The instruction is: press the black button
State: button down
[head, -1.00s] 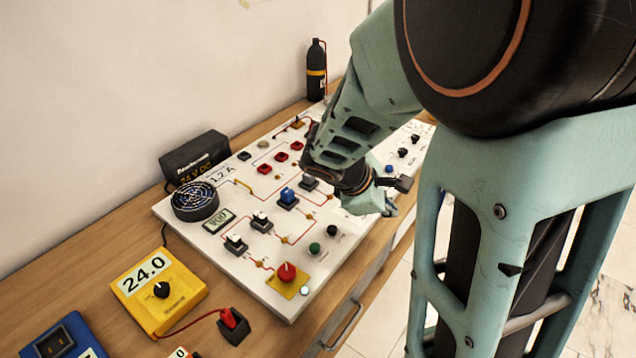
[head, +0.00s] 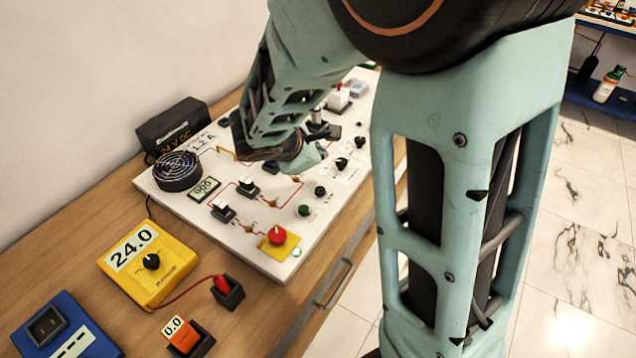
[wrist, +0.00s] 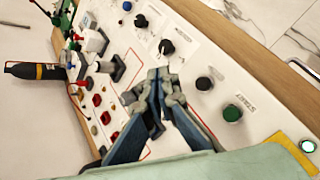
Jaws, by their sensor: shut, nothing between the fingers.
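The black button (head: 320,191) is a small round cap on the white panel (head: 240,245), just behind the green button (head: 304,210) in the head view. In the wrist view the black button (wrist: 204,83) lies to the right of my gripper (wrist: 158,80), with the green button (wrist: 232,113) beyond it. My gripper is shut and empty above the panel, apart from the black button. In the head view my arm hides part of the panel, and my fingertips are hard to make out.
A red mushroom button (head: 277,235) on a yellow plate stands at the panel's near corner. Black knobs (wrist: 166,47) sit near my fingers. A yellow meter (head: 150,262) and a round fan (head: 177,171) are at left. A black bottle (wrist: 35,71) stands at the panel's far end.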

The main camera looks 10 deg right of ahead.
jog(key=b, duration=0.6)
send_over(319, 191)
notch_tip(319, 191, down, 8)
jog(key=shift+r, duration=0.25)
jog(key=shift+f+b, duration=0.45)
jog(key=shift+f, duration=0.1)
dwell(0.4)
jog(key=shift+f+b, duration=0.45)
jog(key=shift+b, duration=0.15)
jog(key=shift+f+b, duration=0.45)
jog(key=shift+b, duration=0.1)
dwell(0.5)
jog(key=shift+r, duration=0.1)
dwell(0.4)
jog(key=shift+r+p, duration=0.65)
jog(key=shift+r, duration=0.2)
